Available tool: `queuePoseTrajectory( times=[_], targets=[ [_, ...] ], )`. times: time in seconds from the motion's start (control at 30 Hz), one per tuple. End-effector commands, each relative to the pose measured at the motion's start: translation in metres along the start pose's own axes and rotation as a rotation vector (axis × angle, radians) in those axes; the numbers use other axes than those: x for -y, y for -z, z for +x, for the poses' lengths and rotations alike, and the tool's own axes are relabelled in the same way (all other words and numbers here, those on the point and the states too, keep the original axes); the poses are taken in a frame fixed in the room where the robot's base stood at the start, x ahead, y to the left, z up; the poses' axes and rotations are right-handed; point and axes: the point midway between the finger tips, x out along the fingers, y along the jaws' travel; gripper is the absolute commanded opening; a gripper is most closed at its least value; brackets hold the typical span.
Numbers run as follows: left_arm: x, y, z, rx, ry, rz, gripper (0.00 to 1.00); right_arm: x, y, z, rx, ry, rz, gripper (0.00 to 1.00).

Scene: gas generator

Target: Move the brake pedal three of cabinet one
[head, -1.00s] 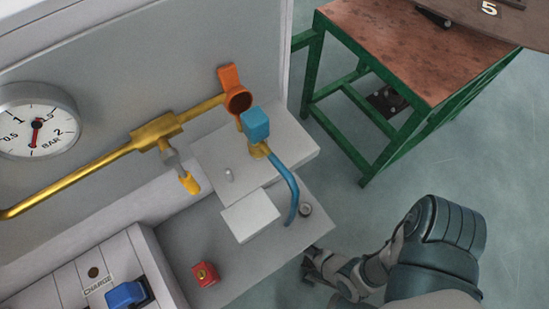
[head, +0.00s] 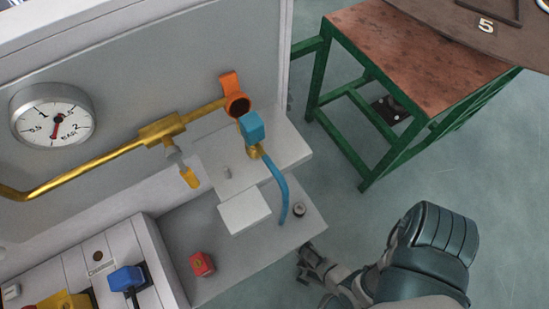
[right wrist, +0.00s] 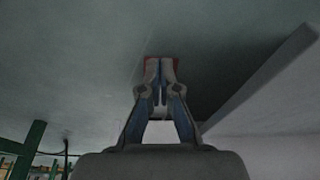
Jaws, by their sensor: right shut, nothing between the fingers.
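The grey cabinet fills the left of the head view, with a sloped panel (head: 78,262) at the lower left. On it sit a blue pedal-like lever (head: 127,278) and, partly cut off by the frame, a yellow one (head: 62,301). I cannot tell which is brake pedal three. My right gripper (head: 306,262) is low beside the front right corner of the cabinet's ledge, apart from both levers. In the right wrist view its fingers (right wrist: 161,75) are together and empty. My left gripper is not in view.
A red button block (head: 202,264), a white block (head: 245,211) and a blue hose (head: 278,185) are on the ledge. A brass pipe (head: 95,166) and gauge (head: 52,117) are on the wall. A green-framed table (head: 410,60) stands at the upper right, with open floor before it.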

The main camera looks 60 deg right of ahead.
Motion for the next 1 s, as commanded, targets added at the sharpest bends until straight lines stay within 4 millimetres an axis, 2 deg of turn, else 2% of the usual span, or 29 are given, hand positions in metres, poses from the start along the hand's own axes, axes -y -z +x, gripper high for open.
queuePoseTrajectory(
  times=[0.2,0.4,1.0],
  targets=[
    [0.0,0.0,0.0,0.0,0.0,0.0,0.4,0.001,-0.001,-0.033,0.0,0.001,0.001,0.0],
    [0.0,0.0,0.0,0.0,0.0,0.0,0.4,0.0,0.0,-0.05,0.001,0.001,0.001,0.0],
    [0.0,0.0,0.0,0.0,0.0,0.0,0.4,0.001,-0.001,-0.052,0.002,0.002,0.0,0.0]
  ],
)
